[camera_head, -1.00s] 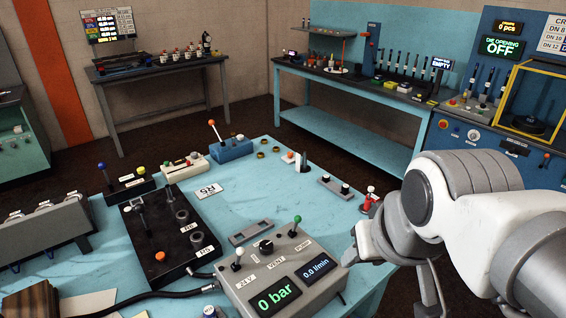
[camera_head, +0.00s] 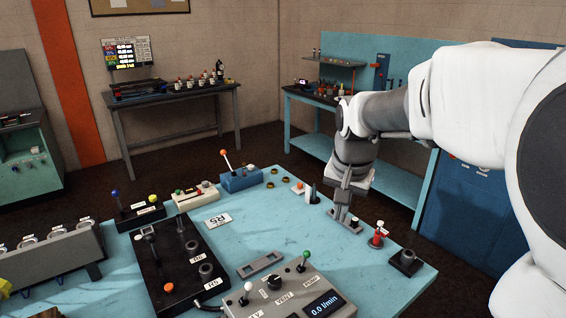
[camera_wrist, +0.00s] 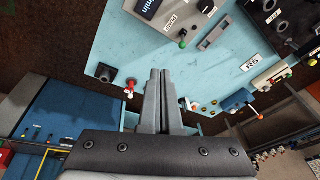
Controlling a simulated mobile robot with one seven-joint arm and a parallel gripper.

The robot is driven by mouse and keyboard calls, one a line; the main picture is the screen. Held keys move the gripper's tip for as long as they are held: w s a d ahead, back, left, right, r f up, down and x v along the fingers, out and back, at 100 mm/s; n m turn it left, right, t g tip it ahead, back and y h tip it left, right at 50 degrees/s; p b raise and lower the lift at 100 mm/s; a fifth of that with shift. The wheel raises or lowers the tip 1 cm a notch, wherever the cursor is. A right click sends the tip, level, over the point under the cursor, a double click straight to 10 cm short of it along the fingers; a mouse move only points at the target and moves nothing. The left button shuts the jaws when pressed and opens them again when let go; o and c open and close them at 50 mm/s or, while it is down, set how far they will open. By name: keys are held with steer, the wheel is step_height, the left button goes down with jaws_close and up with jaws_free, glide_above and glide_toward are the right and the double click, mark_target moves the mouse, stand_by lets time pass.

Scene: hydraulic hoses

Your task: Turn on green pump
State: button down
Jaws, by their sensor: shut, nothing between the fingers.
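The green-knobbed lever (camera_head: 306,255) stands upright on the grey control box (camera_head: 290,291), at its right corner; a white-knobbed lever (camera_head: 247,288) and a black dial (camera_head: 274,282) share that box. My gripper (camera_head: 341,212) points down over the right part of the blue table, beyond and right of the green lever, with no contact with it. In the wrist view my gripper's fingers (camera_wrist: 160,72) are together and empty. The green knob (camera_wrist: 182,43) shows there just above the fingertips, beside a label that seems to read PUMP.
A red fitting (camera_head: 378,235) and a black block with a post (camera_head: 406,260) stand near the table's right edge. A black lever panel (camera_head: 178,265) lies left of the box.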

mark_target(305, 259)
steer(key=w+a+f+m+g+p, duration=0.1)
steer(key=w+f+m, duration=0.2)
steer(key=w+f, duration=0.8)
steer(key=shift+w+a+g+h, duration=0.15)
steer(key=shift+w+g+h, duration=0.2)
steer(key=shift+w, duration=0.6)
step_height(305, 259, down, 10)
steer(key=w+p, duration=0.1)
steer(key=p, duration=0.1)
steer(key=s+a+p, duration=0.1)
steer(key=s+a+r, duration=0.1)
steer(key=shift+s+p, duration=0.3)
steer(key=shift+p, duration=0.05)
steer(key=shift+a+f+b, duration=0.1)
steer(key=shift+a+b, duration=0.05)
steer(key=shift+b, duration=0.3)
